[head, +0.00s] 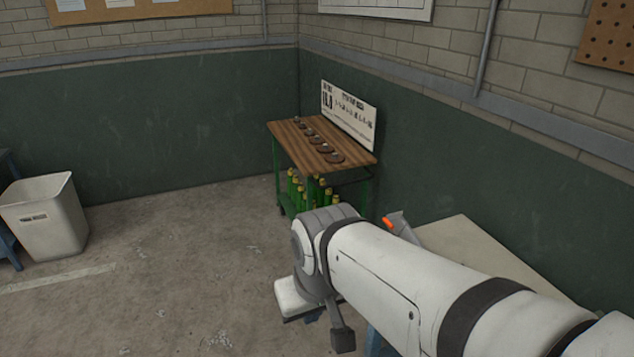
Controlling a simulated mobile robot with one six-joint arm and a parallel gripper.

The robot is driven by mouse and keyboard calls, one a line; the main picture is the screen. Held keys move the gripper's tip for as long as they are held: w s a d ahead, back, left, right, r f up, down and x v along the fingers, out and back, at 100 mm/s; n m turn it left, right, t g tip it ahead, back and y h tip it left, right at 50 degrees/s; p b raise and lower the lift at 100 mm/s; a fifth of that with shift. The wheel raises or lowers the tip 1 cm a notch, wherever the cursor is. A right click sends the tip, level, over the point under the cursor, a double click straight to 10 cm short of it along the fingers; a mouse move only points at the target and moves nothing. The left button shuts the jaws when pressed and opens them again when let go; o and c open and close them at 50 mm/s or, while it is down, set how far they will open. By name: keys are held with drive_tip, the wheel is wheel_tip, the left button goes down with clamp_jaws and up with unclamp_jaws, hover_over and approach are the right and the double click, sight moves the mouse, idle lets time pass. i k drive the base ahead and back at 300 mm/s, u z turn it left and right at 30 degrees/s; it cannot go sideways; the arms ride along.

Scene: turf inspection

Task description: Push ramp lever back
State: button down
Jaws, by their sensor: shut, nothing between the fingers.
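My white and grey arm (400,280) reaches in from the lower right and covers much of the space in front of the pale bench top. A small grey part with an orange tip (388,222) stands up just behind the arm, near the left end of that bench. It may be the ramp lever, but the arm hides its lower part and I cannot tell for sure. I cannot make out a ramp. My gripper's fingers do not show; the arm's joint and links are all I can see of it.
The pale bench top (462,243) lies against the green wall at right. A wooden-topped cart (290,132) with several discs and green-and-yellow bottles stands in the corner, a sign (349,116) behind it. A white bin (47,217) is at left. The concrete floor between is clear.

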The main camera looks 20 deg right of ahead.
sight(386, 219)
drive_tip(key=z, duration=0.1)
drive_tip(key=i, duration=0.75)
drive_tip(key=z, duration=0.55)
drive_tip(key=k, duration=0.95)
drive_tip(key=z, duration=0.15)
drive_tip(key=i, duration=0.95)
drive_tip(key=u, duration=0.05)
